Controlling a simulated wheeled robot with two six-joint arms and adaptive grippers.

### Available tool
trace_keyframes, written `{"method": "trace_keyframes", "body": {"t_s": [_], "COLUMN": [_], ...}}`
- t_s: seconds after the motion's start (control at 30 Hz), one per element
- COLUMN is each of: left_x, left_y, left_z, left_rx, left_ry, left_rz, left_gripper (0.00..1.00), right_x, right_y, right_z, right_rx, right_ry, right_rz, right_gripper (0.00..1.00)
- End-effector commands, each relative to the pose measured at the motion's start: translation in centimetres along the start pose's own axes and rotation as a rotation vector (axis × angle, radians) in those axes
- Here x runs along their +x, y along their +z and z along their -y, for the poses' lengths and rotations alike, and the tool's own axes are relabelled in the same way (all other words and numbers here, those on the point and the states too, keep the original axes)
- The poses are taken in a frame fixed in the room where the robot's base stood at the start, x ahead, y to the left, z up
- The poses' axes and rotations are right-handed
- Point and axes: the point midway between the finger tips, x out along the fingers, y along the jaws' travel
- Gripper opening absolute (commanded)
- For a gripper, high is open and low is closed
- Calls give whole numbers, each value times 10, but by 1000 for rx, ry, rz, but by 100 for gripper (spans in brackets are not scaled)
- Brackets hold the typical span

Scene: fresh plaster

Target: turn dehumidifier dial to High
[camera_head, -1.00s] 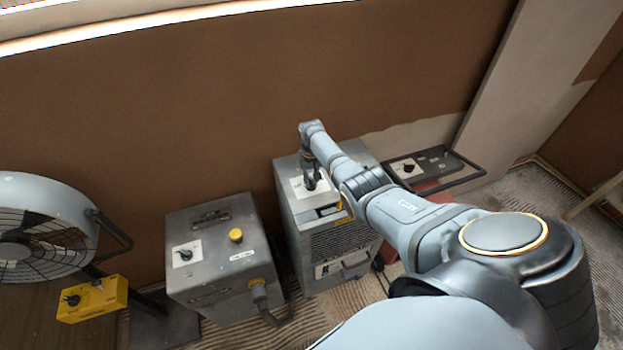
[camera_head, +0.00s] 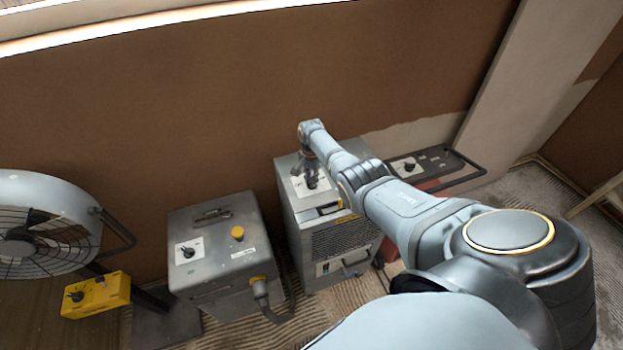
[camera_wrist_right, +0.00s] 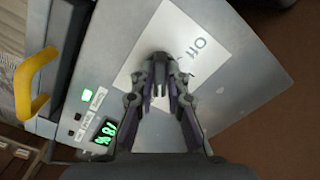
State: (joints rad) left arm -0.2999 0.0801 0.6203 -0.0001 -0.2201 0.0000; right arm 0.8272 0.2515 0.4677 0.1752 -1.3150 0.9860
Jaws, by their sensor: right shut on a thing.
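The dehumidifier (camera_head: 352,243) is the grey metal cabinet in the middle of the head view, with a vented front. Its top carries a white label plate (camera_wrist_right: 207,62) with the dial at its centre; the letters "Off" are readable in the right wrist view. My right gripper (camera_wrist_right: 161,90) is over the plate, shut on the dial, whose body is mostly hidden between the fingers. The gripper also shows in the head view (camera_head: 311,180), pointing down onto the cabinet top. The dial's pointer direction cannot be made out. My left gripper is not in view.
A grey box (camera_head: 222,253) with a yellow button and its own dial stands left. A fan (camera_head: 40,225) with a yellow control box (camera_head: 97,296) is at far left. A green display (camera_wrist_right: 104,131) lights the dehumidifier's panel.

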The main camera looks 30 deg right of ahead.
Motion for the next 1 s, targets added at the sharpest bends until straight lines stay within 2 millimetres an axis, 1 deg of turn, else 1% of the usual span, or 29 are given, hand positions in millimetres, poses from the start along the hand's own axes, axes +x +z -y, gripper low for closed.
{"method": "trace_keyframes", "body": {"t_s": [0.3,0.73,0.77,0.8,0.9,1.0], "left_x": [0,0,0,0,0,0], "left_y": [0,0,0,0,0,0], "left_z": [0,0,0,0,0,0], "left_rx": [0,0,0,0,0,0], "left_ry": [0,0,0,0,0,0], "left_rz": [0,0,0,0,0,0], "left_gripper": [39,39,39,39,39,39], "right_x": [-1,-1,-1,-1,-1,-1], "right_y": [-1,-1,-1,-1,0,0], "right_z": [1,1,2,2,1,1], "right_rx": [74,82,82,82,81,81], "right_ry": [-3,-3,-3,-3,-2,-2], "right_rz": [-2,-2,-2,-2,-1,-1], "right_gripper": [0,0,17,22,36,37]}}
